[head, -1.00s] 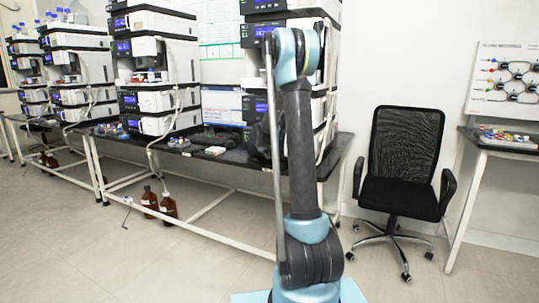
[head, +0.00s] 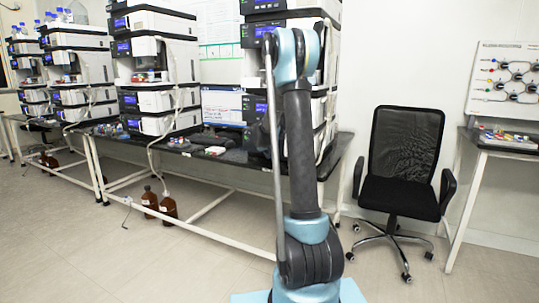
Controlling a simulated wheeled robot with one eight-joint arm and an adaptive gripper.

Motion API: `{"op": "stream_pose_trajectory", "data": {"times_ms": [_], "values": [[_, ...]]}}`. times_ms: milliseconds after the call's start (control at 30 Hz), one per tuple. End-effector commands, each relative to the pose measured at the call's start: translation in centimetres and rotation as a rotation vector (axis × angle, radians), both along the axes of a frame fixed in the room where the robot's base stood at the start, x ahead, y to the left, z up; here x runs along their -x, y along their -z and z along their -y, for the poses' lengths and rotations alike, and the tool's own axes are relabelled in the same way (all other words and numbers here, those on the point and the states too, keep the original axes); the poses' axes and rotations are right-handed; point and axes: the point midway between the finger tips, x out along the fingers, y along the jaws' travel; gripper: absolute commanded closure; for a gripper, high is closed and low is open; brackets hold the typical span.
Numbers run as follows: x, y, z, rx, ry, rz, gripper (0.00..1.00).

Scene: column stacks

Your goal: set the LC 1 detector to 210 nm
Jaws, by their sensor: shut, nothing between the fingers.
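Several column stacks of white and dark LC modules with small blue displays stand on a long dark bench. The nearest stack (head: 262,30) is partly hidden behind my own arm. A second stack (head: 180,55) stands left of it, and further stacks (head: 82,67) recede to the left. Labels and display readings are too small to read, so I cannot tell which stack is LC 1 or which module is its detector. My arm stands upright in front of the nearest stack. My gripper is not in view.
The long bench (head: 232,160) has a white metal frame. Brown bottles (head: 168,208) stand on the floor under it. A black office chair (head: 402,165) stands right of the bench, near a side table (head: 510,150) with a wall board. The floor in front is clear.

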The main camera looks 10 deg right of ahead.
Motion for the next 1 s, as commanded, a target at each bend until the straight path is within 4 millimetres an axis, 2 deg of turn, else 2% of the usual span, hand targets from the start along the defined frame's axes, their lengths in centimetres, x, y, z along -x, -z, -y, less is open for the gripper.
{"op": "stream_pose_trajectory", "data": {"times_ms": [333, 1000], "values": [[1.05, 0.00, -0.73, 0.000, 0.000, 0.000, 1.00], [0.47, 0.01, -0.34, 0.000, 0.000, 0.000, 1.00]]}}
